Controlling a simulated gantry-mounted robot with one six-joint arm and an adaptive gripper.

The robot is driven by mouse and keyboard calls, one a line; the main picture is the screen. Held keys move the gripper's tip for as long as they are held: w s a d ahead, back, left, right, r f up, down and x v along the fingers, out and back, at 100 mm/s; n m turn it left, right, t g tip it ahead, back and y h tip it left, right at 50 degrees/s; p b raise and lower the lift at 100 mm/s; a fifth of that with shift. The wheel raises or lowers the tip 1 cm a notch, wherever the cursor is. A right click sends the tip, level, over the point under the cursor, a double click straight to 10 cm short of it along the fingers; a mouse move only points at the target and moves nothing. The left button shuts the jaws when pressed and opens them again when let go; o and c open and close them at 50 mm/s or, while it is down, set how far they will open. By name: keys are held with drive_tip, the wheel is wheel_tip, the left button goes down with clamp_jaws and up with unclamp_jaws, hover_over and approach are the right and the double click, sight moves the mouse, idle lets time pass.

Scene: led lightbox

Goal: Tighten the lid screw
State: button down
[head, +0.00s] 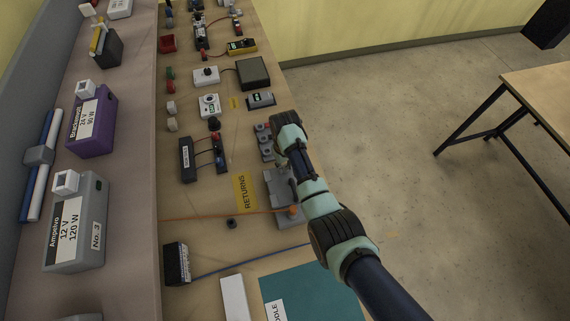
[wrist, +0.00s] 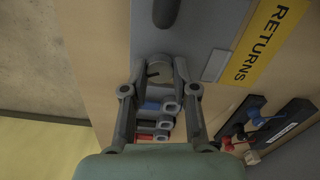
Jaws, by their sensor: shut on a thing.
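The grey box (head: 289,188) lies at the bench's right edge, with an orange round part (head: 293,211) at its near end. In the wrist view its flat grey face (wrist: 205,22) fills the top middle. My gripper (wrist: 160,70) is at the end of this face, its two fingers closed in around a small grey round piece (wrist: 158,72). This piece looks like the lid screw, but the fingers partly cover it, and its seating cannot be told. In the head view my wrist hides most of my gripper (head: 284,168).
A holder with several round-ended pieces (wrist: 168,106) sits right beside my fingers. A yellow RETURNS label (head: 243,193) lies left of the box. An orange cable (head: 200,216) runs left from it. A black block with leads (head: 187,159) stands farther left. Floor lies open right.

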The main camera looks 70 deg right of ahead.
drive_tip(key=m+p, duration=0.2)
drive_tip(key=m, duration=0.3)
drive_tip(key=shift+r+m, duration=0.1)
drive_tip(key=shift+m, duration=0.3)
drive_tip(key=m+p, duration=0.1)
drive_tip(key=m, duration=0.4)
drive_tip(key=shift+s, duration=0.1)
drive_tip(key=m+p, duration=0.1)
drive_tip(key=m, duration=1.1)
drive_tip(key=shift+p, duration=0.3)
drive_tip(key=c, duration=0.9)
unclamp_jaws()
